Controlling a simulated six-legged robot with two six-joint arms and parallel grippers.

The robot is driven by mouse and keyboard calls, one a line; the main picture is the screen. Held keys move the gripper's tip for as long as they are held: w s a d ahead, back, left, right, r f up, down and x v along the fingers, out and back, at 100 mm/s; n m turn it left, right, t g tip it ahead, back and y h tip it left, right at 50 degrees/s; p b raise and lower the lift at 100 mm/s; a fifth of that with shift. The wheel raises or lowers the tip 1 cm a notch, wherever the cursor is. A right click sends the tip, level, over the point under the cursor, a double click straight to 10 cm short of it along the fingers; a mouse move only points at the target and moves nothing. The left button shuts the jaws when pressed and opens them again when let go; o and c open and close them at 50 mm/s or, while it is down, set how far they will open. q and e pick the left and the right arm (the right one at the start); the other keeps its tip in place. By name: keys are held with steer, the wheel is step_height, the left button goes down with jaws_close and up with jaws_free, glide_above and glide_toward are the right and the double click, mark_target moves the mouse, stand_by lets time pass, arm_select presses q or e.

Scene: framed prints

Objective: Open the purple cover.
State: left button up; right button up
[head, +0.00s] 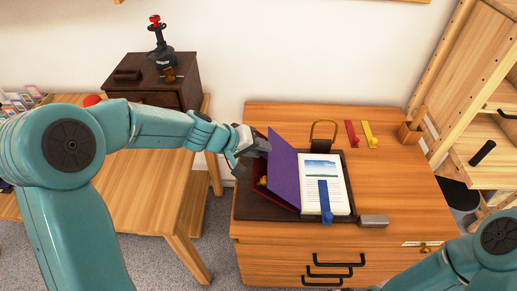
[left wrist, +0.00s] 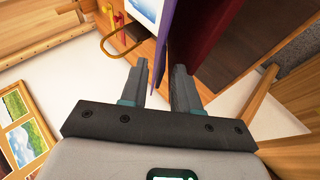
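The purple cover (head: 284,170) is raised at a steep tilt between a white page with a landscape picture (head: 323,176) and a dark red part (head: 262,173) on its left. My left gripper (head: 262,147) is at the cover's upper left edge. In the left wrist view, the purple cover (left wrist: 161,55) reaches down between the fingers of my left gripper (left wrist: 160,70), which stand apart; firm contact with both fingers does not show. My right arm enters at the lower right of the head view, but its gripper is out of view.
A blue strip (head: 325,200) lies over the page. A dark mat (head: 250,207) lies under the book on the wooden cabinet (head: 400,190). A brass loop (head: 323,127), red strip (head: 351,133) and yellow strip (head: 369,134) are behind. A grey block (head: 374,221) is at front right.

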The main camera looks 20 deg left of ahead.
arm_select(q)
steer(key=shift+w+f, duration=0.1)
steer(key=shift+f, duration=0.05)
jaws_close()
steer(key=shift+d, duration=0.1)
stand_by(1.3)
